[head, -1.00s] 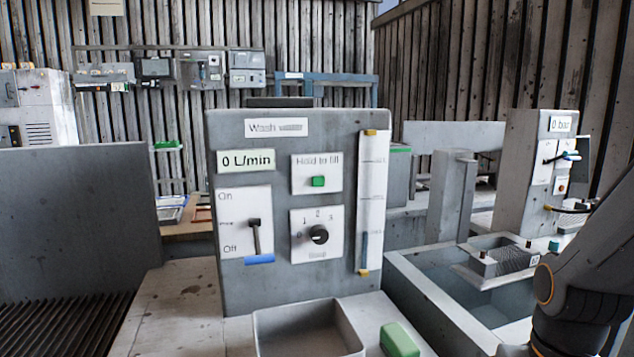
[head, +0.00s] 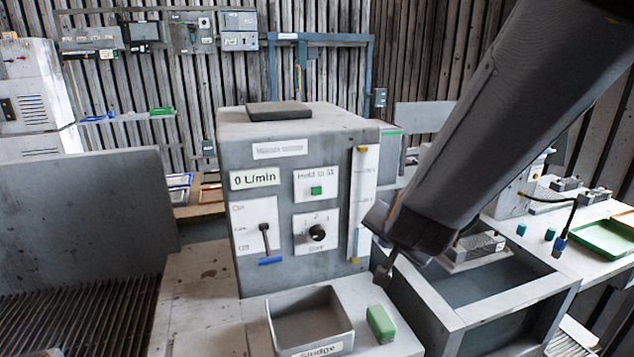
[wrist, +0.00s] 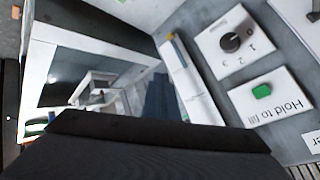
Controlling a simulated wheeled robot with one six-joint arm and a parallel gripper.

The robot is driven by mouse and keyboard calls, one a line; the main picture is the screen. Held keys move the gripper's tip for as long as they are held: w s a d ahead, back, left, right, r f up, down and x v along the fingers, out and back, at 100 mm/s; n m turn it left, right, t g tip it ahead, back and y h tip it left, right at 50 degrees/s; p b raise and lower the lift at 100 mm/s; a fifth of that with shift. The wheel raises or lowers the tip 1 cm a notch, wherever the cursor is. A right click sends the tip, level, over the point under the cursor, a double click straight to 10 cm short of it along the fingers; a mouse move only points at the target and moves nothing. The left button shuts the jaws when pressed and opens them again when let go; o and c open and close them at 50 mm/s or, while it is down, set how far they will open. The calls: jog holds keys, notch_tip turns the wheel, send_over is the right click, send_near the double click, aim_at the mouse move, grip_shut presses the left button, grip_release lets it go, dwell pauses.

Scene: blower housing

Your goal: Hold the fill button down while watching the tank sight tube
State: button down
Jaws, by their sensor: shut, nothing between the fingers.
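The green fill button (head: 316,190) sits on a white "Hold to fill" plate on the grey wash panel (head: 250,290). It also shows upside down in the wrist view (wrist: 262,91). The tank sight tube (head: 364,185) is a white vertical strip with yellow ends at the panel's right edge; a short blue column shows low in it. It also shows in the wrist view (wrist: 188,80). My gripper (head: 383,276) is shut and empty, in front of and to the right of the sight tube's lower end, apart from the button. A dark part of my arm fills the bottom of the wrist view.
The flow display (head: 255,178) reads 0 L/min. A lever (head: 265,240) and a black knob (head: 317,233) are below. A sludge tray (head: 345,335) and a green block (head: 380,322) stand in front. A basin (head: 455,322) is at right.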

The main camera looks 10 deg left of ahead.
aim_at(317, 191)
jog(key=s+a+r+m+t+h, duration=0.5)
jog(key=a+m, duration=0.4)
jog(key=a, duration=0.2)
jog(key=shift+r, duration=0.8)
jog(key=shift+w, duration=0.1)
jog(key=shift+w+a+b, duration=0.25)
jog(key=shift+w+a, duration=0.5)
jog(key=shift+w, duration=0.45)
jog(key=shift+w+a+b, duration=0.25)
jog(key=shift+w+a, duration=0.5)
jog(key=shift+w, duration=0.5)
jog(key=shift+w+a+b, duration=0.25)
jog(key=shift+w+a, duration=0.5)
jog(key=shift+w, duration=0.45)
jog(key=shift+w, duration=0.1)
jog(key=shift+w+a, duration=0.2)
jog(key=shift+w, duration=0.05)
jog(key=shift+w+a, duration=0.2)
jog(key=shift+w, duration=0.1)
dwell(1.7)
